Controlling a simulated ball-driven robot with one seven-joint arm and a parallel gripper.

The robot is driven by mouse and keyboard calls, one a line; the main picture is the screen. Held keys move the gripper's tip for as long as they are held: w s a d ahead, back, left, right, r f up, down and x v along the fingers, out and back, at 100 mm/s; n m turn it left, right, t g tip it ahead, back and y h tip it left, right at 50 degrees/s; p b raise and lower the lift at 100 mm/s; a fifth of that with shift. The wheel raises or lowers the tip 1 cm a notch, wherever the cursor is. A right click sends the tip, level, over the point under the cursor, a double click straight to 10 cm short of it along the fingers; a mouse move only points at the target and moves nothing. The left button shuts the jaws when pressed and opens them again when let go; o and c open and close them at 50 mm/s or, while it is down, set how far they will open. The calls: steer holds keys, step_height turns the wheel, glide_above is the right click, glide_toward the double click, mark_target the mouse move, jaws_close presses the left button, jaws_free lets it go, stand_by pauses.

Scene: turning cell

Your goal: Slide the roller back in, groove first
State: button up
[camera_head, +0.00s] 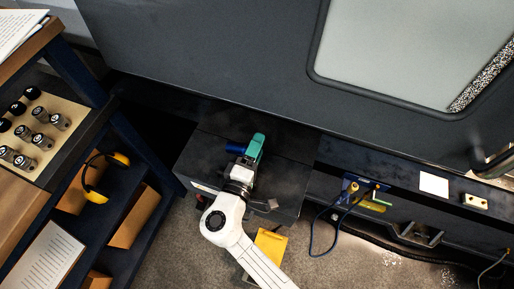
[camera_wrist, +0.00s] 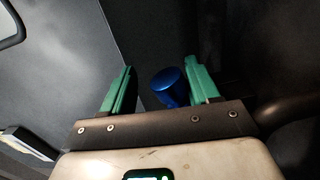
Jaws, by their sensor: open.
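A glossy blue cylinder (camera_head: 237,148), possibly the roller, shows just left of my gripper at the dark machine box. In the wrist view the blue cylinder (camera_wrist: 171,87) appears in the space between the two green fingers, closer to the right one, with its round end visible. No groove can be made out on it. My gripper (camera_head: 257,142) is over the top of the dark box below the machine front. In the wrist view my gripper (camera_wrist: 159,70) is open, with its fingers apart and nothing clamped. Contact with the cylinder cannot be told.
A dark box (camera_head: 285,180) juts out below the grey machine front (camera_head: 220,50). At left a shelf cart (camera_head: 140,160) holds a tray (camera_head: 68,100) of several black-capped cylinders and yellow earmuffs (camera_head: 96,196). A blue cable (camera_head: 312,240) hangs at right.

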steer(key=b+v, duration=0.1)
steer(key=v, duration=1)
steer(key=shift+w, duration=0.1)
